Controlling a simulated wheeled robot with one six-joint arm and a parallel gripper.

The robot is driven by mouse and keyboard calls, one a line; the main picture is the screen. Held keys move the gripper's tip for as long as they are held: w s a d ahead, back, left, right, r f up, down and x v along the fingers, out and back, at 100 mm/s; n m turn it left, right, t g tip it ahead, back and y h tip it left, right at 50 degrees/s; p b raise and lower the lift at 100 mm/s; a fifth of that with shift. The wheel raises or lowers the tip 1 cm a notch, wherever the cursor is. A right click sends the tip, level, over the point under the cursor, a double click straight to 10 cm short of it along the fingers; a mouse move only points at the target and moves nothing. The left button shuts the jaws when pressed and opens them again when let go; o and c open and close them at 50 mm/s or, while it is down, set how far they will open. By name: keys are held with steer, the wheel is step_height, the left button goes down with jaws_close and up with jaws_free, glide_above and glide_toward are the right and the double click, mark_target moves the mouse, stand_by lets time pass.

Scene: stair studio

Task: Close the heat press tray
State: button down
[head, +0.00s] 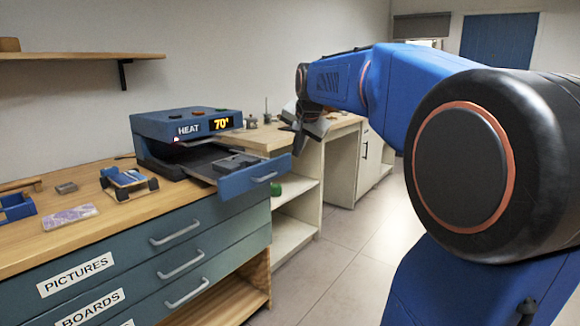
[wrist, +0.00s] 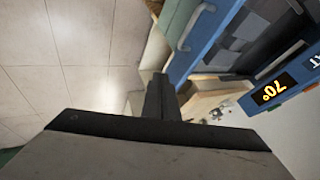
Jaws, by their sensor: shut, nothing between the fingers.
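The heat press (head: 190,124) is a blue and dark box with a "HEAT" label and a display reading 70°, standing on the wooden bench. Its tray (head: 205,160) is pulled out to the front right, with dark flat pieces lying in it. The tray's blue front panel (head: 240,184) carries a pale bar handle (head: 264,178). My gripper (head: 297,145) is shut and empty, pointing down just beyond the panel's right end; I cannot tell whether it touches. In the wrist view my closed fingers (wrist: 160,97) show beside the tray front (wrist: 203,42) and its handle (wrist: 192,28).
The bench drawers (head: 170,262) below are shut. A small blue and wood device (head: 128,181), a patterned card (head: 70,217) and a blue box (head: 15,207) lie on the bench. A second wooden bench (head: 335,127) stands behind my gripper. The floor at right is clear.

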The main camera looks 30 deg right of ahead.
steer(key=d, duration=0.1)
glide_toward(283, 170)
step_height(283, 170, down, 4)
steer(key=s+d, duration=0.2)
steer(key=shift+w+a, duration=0.3)
steer(key=shift+w, duration=0.8)
steer(key=shift+w+a, duration=0.25)
steer(key=shift+w, duration=0.85)
steer(key=shift+w, duration=0.15)
steer(key=w+a, duration=0.2)
steer(key=w, duration=0.5)
steer(key=w+a, duration=0.3)
steer(key=w, duration=0.4)
steer(key=w+a, duration=0.3)
steer(key=w, duration=0.5)
steer(key=shift+w+a+r, duration=0.2)
steer(key=shift+w, duration=0.2)
